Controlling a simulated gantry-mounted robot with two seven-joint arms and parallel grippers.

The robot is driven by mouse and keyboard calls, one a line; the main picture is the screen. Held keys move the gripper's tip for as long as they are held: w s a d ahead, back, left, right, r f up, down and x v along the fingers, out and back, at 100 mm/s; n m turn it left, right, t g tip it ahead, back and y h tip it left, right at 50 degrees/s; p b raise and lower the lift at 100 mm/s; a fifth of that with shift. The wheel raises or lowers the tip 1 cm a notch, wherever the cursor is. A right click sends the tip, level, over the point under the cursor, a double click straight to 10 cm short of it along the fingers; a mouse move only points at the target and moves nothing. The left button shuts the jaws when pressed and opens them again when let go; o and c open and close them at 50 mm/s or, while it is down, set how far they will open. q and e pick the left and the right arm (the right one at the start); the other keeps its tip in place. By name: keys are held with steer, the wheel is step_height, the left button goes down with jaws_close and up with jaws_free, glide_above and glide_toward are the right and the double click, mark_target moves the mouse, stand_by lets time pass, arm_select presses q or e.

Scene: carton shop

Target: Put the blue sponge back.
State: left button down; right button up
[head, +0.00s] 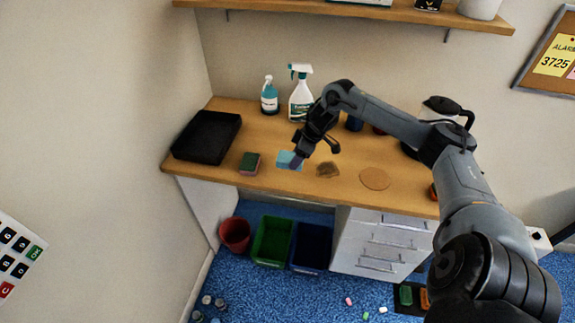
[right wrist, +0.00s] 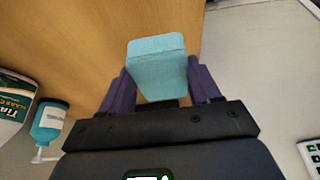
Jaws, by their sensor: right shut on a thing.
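The light blue sponge (head: 286,159) is at the front part of the wooden counter (head: 225,117), left of the middle. My right gripper (head: 297,161) is shut on it. In the right wrist view the blue sponge (right wrist: 157,68) sits between the two purple fingers of my right gripper (right wrist: 160,88). Whether the sponge touches the counter I cannot tell. My left gripper is not in view.
A green and dark red sponge (head: 250,163) lies left of the blue one. A black tray (head: 206,136) is at the left end. A brown patch (head: 328,169) and a round cork mat (head: 375,179) lie to the right.

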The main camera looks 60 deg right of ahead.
mark_target(288, 155)
steer(key=shift+w+a+f+p, duration=0.1)
steer(key=shift+w+f, duration=0.25)
steer(key=shift+w, duration=0.25)
steer(key=shift+w+f+p, duration=0.1)
steer(key=shift+w+f, duration=0.2)
steer(key=shift+w, duration=0.35)
steer(key=shift+w+a+f+p, duration=0.1)
steer(key=shift+w+f, duration=0.25)
steer(key=shift+w, duration=0.25)
steer(key=shift+f+p, duration=0.4)
steer(key=shift+f, duration=1.65)
steer(key=shift+d, duration=0.1)
steer(key=o, duration=0.9)
steer(key=shift+o, duration=0.2)
steer(key=shift+r, duration=0.1)
